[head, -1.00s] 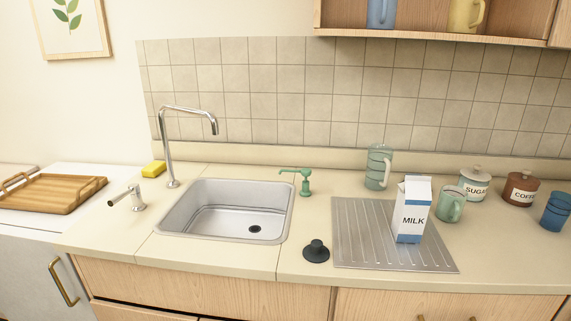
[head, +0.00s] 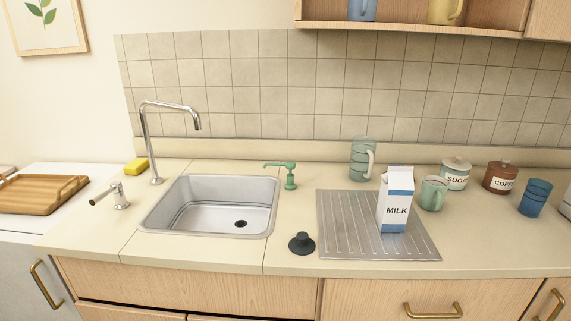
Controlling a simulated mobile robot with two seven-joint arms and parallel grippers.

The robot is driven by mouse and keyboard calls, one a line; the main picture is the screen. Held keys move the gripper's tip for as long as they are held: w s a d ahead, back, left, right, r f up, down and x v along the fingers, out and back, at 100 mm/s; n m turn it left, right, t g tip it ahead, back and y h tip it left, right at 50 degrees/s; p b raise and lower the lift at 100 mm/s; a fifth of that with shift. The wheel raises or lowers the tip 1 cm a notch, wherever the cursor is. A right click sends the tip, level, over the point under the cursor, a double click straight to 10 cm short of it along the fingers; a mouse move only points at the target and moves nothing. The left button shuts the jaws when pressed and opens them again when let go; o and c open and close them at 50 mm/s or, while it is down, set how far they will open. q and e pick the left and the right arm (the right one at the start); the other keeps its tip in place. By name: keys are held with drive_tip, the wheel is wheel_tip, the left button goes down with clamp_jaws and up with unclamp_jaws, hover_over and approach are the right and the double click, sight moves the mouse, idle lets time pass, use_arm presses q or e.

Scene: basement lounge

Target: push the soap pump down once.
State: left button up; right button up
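The soap pump (head: 289,178) is green with a spout pointing left. It stands upright on the counter just behind the right rear corner of the sink (head: 210,206). Its head looks raised, though it is small in the view. Neither of my grippers shows in the head view, and nothing touches the pump.
A chrome faucet (head: 147,146), a lever handle (head: 121,195) and a yellow sponge (head: 136,166) are around the sink's left. A dark plug (head: 302,243) lies in front of the pump. A milk carton (head: 396,200) stands on the metal drainboard (head: 340,222). A glass pitcher (head: 360,160) is behind.

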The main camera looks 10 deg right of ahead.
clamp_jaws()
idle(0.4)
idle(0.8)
